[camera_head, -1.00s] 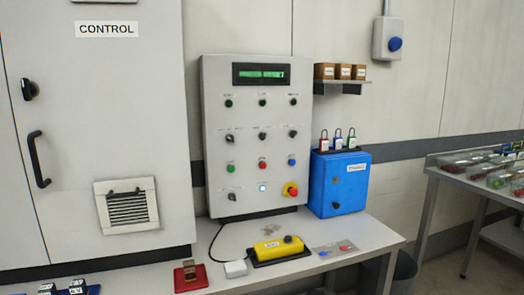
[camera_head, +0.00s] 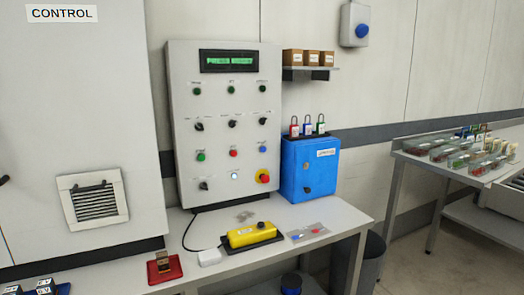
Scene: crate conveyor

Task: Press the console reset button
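The console (camera_head: 221,152) is an upright light grey panel on the back of the bench. Its green display (camera_head: 230,60) seems to read "PRESS RESET". Below are rows of small knobs and buttons. A lit white-blue button (camera_head: 235,176) is in the bottom row, between a black knob (camera_head: 204,186) and a red mushroom button on yellow (camera_head: 263,176). A blue button (camera_head: 263,149) sits above the red mushroom. The labels are too small to read, so I cannot tell which is reset. Neither of my grippers is in view.
A yellow control box (camera_head: 251,235) lies on the bench (camera_head: 335,237) before the console. A blue cabinet (camera_head: 309,175) with several padlocks stands right of it. A white CONTROL cabinet (camera_head: 75,150) stands left. A red-based item (camera_head: 164,268) sits near the front edge.

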